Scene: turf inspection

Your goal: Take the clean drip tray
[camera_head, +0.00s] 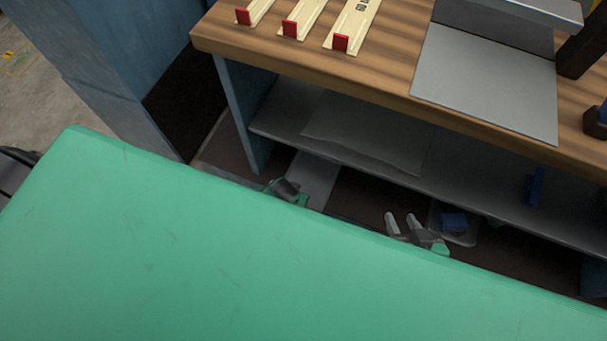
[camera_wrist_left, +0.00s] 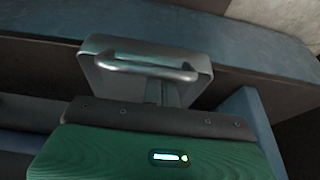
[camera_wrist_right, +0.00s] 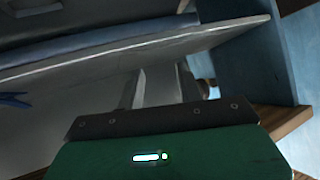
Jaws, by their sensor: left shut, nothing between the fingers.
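A thin, flat grey sheet (camera_head: 366,135) lies on the shelf under the bench; I cannot tell whether it is the clean drip tray. A grey plate (camera_head: 485,90) lies on the bench top at the right. My right gripper (camera_head: 403,224) is open and empty, low in front of the shelf, with two pale fingers apart. In the right wrist view its fingers (camera_wrist_right: 160,88) point towards the shelf edge. My left gripper (camera_wrist_left: 168,95) is shut and empty, close to a grey block with a bar handle (camera_wrist_left: 150,69); whether they touch is unclear.
The wooden bench top (camera_head: 390,75) holds cream strips with red end blocks (camera_head: 341,43). The grey shelf (camera_head: 470,192) runs below it, beside a blue side panel (camera_head: 241,115). A blue item (camera_head: 535,186) is at the shelf's right. A blue cabinet (camera_head: 120,60) stands left.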

